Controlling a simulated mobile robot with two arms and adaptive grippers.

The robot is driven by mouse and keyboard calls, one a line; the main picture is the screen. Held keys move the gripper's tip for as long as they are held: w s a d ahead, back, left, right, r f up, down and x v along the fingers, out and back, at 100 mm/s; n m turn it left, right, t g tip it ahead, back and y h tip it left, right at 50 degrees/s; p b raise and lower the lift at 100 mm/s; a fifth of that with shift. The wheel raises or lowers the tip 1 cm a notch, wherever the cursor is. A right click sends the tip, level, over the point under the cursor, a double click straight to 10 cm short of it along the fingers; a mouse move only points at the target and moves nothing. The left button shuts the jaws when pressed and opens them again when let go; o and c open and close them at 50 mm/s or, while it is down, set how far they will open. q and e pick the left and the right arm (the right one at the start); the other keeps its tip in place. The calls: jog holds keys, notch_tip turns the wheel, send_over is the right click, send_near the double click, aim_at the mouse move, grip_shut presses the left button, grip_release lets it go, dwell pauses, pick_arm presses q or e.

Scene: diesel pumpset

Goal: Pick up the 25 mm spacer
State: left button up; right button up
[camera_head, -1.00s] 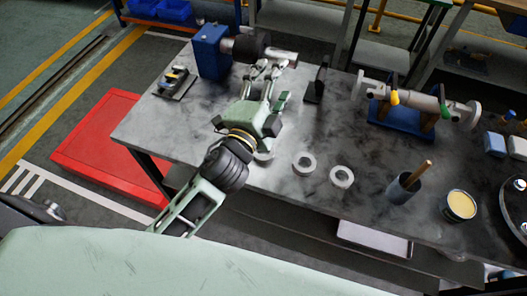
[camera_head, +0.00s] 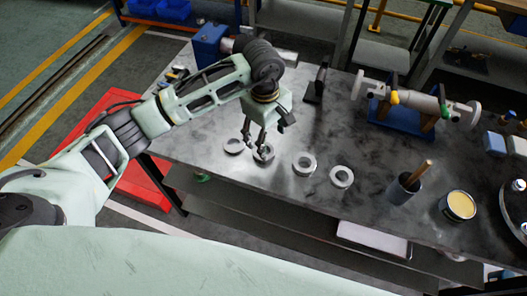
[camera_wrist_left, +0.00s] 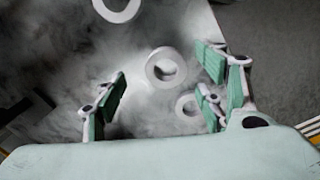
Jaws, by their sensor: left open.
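Several pale ring-shaped spacers lie flat in a row near the table's front edge. In the head view they are the leftmost ring (camera_head: 227,148), the second ring (camera_head: 269,157), the third ring (camera_head: 297,166) and the rightmost ring (camera_head: 334,178). I cannot read which is 25 mm. My left gripper (camera_head: 254,146) points down over the second ring, its fingers partly covering it. In the left wrist view my open fingers (camera_wrist_left: 161,82) stand either side of a ring (camera_wrist_left: 151,70), apart from it. A smaller ring (camera_wrist_left: 180,104) lies near the right finger. My right gripper is not seen.
On the grey table (camera_head: 215,165), a blue block (camera_head: 209,47) with a shaft stands behind my arm. A dark upright bracket (camera_head: 317,84) and a pipe assembly on a blue stand (camera_head: 400,122) are farther back. A cup (camera_head: 402,190) and a tin (camera_head: 458,206) stand right.

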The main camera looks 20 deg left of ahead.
aim_at(270, 148)
pick_arm(q)
jog(key=shift+y, duration=0.4)
jog(key=f+p, duration=0.1)
jog(key=f, duration=0.1)
jog(key=a+f+p, duration=0.1)
jog(key=f, duration=0.1)
jog(key=f+p, duration=0.1)
jog(key=f, duration=0.1)
jog(key=shift+w+a, duration=0.2)
jog(key=shift+w, duration=0.1)
jog(key=shift+f, duration=0.75)
jog(key=shift+c, duration=0.6)
jog(key=shift+w, duration=0.1)
jog(key=c, duration=1.2)
